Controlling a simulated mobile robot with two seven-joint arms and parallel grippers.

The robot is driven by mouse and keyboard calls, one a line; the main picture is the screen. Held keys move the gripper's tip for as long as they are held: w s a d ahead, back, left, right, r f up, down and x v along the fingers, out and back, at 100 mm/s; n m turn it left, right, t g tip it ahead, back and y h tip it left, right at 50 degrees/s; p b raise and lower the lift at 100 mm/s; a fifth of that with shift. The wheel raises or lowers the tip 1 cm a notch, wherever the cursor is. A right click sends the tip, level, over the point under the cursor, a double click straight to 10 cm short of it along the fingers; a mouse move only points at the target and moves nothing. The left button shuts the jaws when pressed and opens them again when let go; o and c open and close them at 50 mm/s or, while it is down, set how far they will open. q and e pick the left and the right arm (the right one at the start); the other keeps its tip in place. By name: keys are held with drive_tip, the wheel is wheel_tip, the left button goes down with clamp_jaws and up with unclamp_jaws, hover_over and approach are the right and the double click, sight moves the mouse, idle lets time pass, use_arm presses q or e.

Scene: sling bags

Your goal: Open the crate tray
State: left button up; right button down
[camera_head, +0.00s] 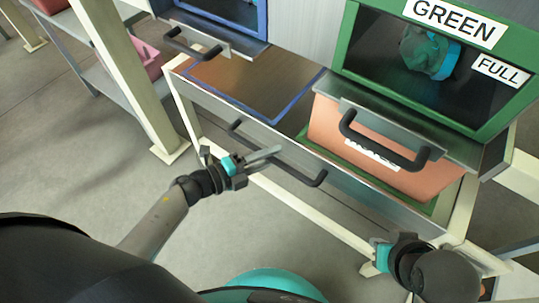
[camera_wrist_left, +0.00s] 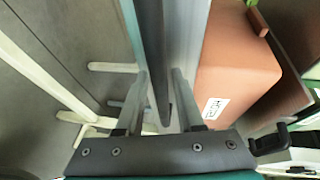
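The crate tray's pale metal front panel (camera_head: 375,190) carries a long black handle (camera_head: 300,177), which slants across the middle of the head view. An orange crate (camera_head: 325,118) stands on the tray within a green outline. My left gripper (camera_head: 270,156) is at the handle, its fingers apart. In the left wrist view the dark handle bar (camera_wrist_left: 152,50) lies between the two spread fingers (camera_wrist_left: 157,100); contact cannot be told. The orange crate also shows there at right (camera_wrist_left: 238,65). My right gripper (camera_head: 378,260) is low at right, away from the handle; its fingers are unclear.
A green-framed box (camera_head: 345,42) labelled GREEN and FULL stands above, with its own black handle (camera_head: 380,152) over the crate. A blue-framed box (camera_head: 262,22) with another handle is at upper left. A cream post (camera_head: 125,75) stands left. The floor in front is clear.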

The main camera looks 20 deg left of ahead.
use_arm(q)
clamp_jaws()
idle(1.1)
